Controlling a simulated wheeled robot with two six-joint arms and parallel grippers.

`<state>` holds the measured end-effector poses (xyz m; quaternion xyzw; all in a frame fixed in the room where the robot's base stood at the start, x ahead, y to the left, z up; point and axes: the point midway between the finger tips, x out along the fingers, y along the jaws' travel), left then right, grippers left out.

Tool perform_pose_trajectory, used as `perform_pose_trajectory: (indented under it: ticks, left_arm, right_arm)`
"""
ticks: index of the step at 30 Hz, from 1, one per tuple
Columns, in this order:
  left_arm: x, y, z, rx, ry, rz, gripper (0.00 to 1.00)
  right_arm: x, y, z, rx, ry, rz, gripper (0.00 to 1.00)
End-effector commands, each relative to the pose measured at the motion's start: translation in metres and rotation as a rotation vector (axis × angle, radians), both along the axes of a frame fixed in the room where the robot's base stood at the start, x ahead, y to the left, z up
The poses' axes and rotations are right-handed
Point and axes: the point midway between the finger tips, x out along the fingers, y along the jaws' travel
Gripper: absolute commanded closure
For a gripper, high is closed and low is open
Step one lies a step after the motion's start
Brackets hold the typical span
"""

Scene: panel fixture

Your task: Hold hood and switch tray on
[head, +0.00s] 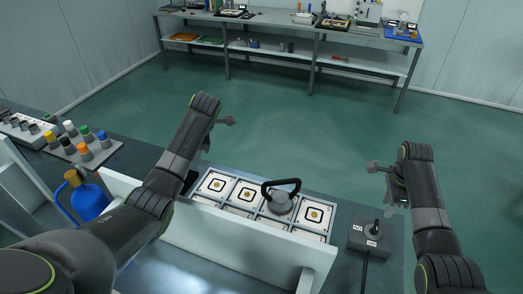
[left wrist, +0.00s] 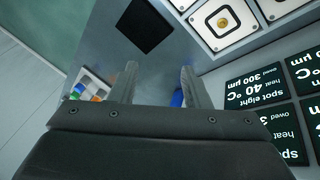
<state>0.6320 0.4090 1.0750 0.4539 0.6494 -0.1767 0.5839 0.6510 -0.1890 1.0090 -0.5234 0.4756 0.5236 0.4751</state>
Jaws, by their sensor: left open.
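A grey round piece with a black loop handle (head: 281,200), possibly the hood, sits on the tray of square tiles (head: 213,184) with gold centres. A small grey box with a black lever switch (head: 371,234) stands right of the tray; whether it is on cannot be told. My left gripper (head: 216,131) is open and empty, left of and above the tray. Its two fingers show apart in the left wrist view (left wrist: 159,82), over bare bench. My right gripper (head: 382,185) appears open and empty, above and beyond the switch box, touching nothing.
A pale upright panel (head: 240,249) stands along the tray's near side; dark labels (left wrist: 262,88) show in the left wrist view. Colour-capped jars (head: 87,135) and a blue bottle (head: 88,197) are at left. Open floor separates a far workbench (head: 300,34).

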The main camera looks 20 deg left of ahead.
Motion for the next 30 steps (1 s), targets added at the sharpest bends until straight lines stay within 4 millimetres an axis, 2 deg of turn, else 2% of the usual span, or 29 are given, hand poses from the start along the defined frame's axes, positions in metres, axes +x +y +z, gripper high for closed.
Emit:
perform_pose_trajectory:
  ticks: [1, 6, 9, 12, 15, 20, 26, 30]
  left_arm:
    - [0.008, -0.033, 0.002, -0.064, -0.002, 0.004, 0.57]
    - [0.02, -0.125, 0.012, -0.242, 0.024, 0.031, 0.57]
    - [0.021, -0.166, 0.02, -0.313, 0.048, 0.039, 0.57]
    - [0.021, -0.195, 0.027, -0.36, 0.068, 0.044, 0.57]
    - [0.02, -0.212, 0.031, -0.386, 0.083, 0.046, 0.57]
    - [0.019, -0.221, 0.026, -0.399, 0.091, 0.05, 0.57]
    - [0.018, -0.22, -0.006, -0.397, 0.093, 0.05, 0.57]
    - [0.018, -0.22, -0.034, -0.398, 0.093, 0.05, 0.57]
  right_arm:
    - [0.0, 0.0, 0.0, 0.0, 0.0, 0.0, 0.64]
    - [0.0, 0.0, 0.0, 0.0, 0.0, 0.0, 0.64]
    - [0.0, 0.0, 0.0, 0.0, 0.0, 0.0, 0.64]
    - [0.0, 0.0, 0.0, 0.0, 0.0, 0.0, 0.64]
    - [0.0, 0.0, 0.0, 0.0, 0.0, 0.0, 0.64]
    - [0.0, 0.0, 0.0, 0.0, 0.0, 0.0, 0.64]
    - [0.0, 0.0, 0.0, 0.0, 0.0, 0.0, 0.64]
    - [0.0, 0.0, 0.0, 0.0, 0.0, 0.0, 0.64]
